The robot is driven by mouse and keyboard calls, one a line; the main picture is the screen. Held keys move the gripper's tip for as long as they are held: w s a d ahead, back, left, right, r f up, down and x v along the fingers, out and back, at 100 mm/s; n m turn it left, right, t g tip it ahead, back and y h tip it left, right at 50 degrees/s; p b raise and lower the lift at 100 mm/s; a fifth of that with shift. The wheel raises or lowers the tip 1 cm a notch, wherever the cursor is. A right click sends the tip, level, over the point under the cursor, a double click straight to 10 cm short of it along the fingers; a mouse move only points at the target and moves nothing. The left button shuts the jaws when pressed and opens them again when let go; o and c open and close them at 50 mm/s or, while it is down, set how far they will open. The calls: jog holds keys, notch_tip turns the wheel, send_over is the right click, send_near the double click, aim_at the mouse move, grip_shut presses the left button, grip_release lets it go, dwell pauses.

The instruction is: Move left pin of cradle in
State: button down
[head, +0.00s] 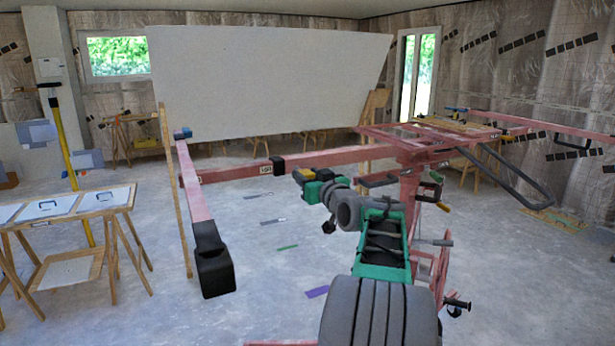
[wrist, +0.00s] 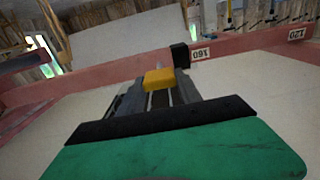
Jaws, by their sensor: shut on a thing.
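The cradle is a pink-red panel lift frame, with a crossbar (head: 235,172) running left from its head. The left pin's yellow knob (head: 307,172) shows at the tip of my gripper (head: 303,177), in front of the crossbar. In the wrist view the yellow knob (wrist: 158,79) sits between the fingers of my gripper (wrist: 157,92), which is shut on it. A black sleeve (wrist: 180,54) is just beyond the knob on the bar, by a label reading 160. The pin's shaft and its hole are mostly hidden.
A large white panel (head: 265,80) stands behind the frame. The left cradle arm (head: 192,185) ends in a black cap (head: 213,260) towards me. A trestle table (head: 75,203) stands at the left.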

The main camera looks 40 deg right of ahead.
aim_at(301, 170)
jog(key=x, duration=0.3)
jog(key=shift+w+b, duration=0.2)
jog(key=shift+b, duration=0.15)
jog(key=c, duration=0.8)
grip_release()
jog(key=shift+d, duration=0.1)
jog(key=shift+s, duration=0.35)
jog(key=b+v, duration=0.3)
jog(key=v, duration=0.3)
jog(key=shift+s, duration=0.15)
jog(key=shift+s+a, duration=0.3)
jog(key=shift+s, duration=0.1)
